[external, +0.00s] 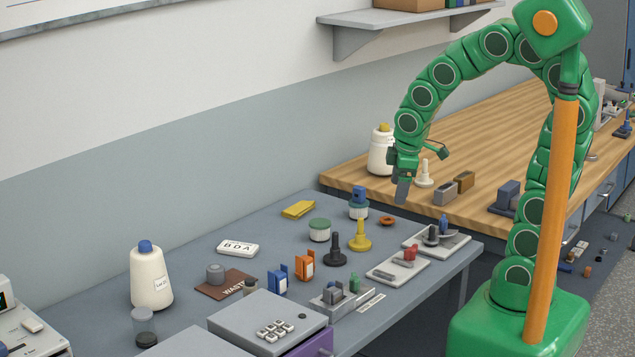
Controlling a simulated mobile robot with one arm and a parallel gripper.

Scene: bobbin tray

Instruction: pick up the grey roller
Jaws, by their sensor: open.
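A short grey cylinder (215,272), which looks like the grey roller, stands on a brown mat (238,278) marked "WASTE" at the left of the grey table. My gripper (402,190) hangs pointing down at the end of the green arm, in front of the wooden bench's near-left edge. It is far to the right of the cylinder and well above the grey table. It is open, and I see nothing held in it. Its fingers are small and seen nearly side on.
A white bottle (151,280) stands left of the mat. Blue and orange holders (305,266), black and yellow pegs (360,236), and small trays (398,271) fill the table's right half. A grey box (266,320) stands in front. Another bottle (380,155) is behind my gripper.

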